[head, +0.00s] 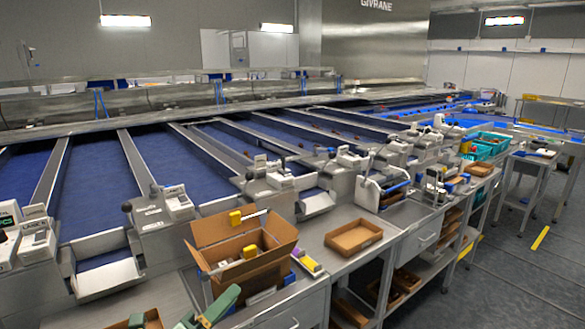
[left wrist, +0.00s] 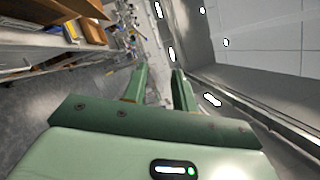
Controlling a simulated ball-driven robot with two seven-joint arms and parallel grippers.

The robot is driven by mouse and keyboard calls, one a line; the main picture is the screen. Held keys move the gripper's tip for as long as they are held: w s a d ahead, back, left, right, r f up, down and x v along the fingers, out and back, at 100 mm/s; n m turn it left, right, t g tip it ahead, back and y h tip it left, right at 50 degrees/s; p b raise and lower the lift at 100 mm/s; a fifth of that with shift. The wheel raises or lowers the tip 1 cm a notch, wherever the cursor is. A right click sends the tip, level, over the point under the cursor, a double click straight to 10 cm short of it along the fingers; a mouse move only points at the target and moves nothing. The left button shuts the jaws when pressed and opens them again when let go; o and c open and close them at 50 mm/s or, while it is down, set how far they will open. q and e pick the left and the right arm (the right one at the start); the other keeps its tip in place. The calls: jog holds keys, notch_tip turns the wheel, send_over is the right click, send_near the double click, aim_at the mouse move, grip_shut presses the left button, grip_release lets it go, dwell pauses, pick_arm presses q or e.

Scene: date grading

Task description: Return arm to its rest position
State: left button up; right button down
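The wrist view is tilted and looks along the room.
An open cardboard box (head: 222,268) holding yellow-handled items stands on the metal bench close by. A shallow brown tray (head: 353,237) lies to its right. Blue conveyor lanes (head: 90,195) run behind. The grey floor (head: 500,285) at right is clear.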

pick_arm(q)
jog(key=s+a+f+n+g+y, duration=0.1)
jog(key=s+a+f+n+y, duration=0.35)
jog(key=a+n+y, duration=0.35)
jog(key=s+a+f+n+g+y, duration=0.1)
jog(key=s+a+f+n+y, duration=0.35)
jog(key=n, duration=0.55)
jog(key=s+a+f+n+g+y, duration=0.5)
jog(key=s+f+g, duration=0.35)
jog(key=s, duration=0.45)
jog(key=s+d+f+n+g+h, duration=0.1)
jog(key=s+d+f+g+h, duration=0.15)
jog(key=f, duration=1.25)
jog(key=s+d+f+g+h, duration=0.15)
jog(key=s+f, duration=0.25)
jog(key=f, duration=1)
jog(key=s+f+n+h, duration=0.1)
jog(key=s+f, duration=0.5)
jog(key=s, duration=0.3)
jog(key=s+f+n+g, duration=0.1)
jog(key=s+f+n, duration=0.1)
jog(key=s+f, duration=0.4)
jog(key=s, duration=0.3)
jog(key=shift+f+h, duration=0.3)
jog(key=shift+h, duration=0.05)
jog(key=shift+d+g, duration=0.1)
jog(key=shift+g, duration=0.15)
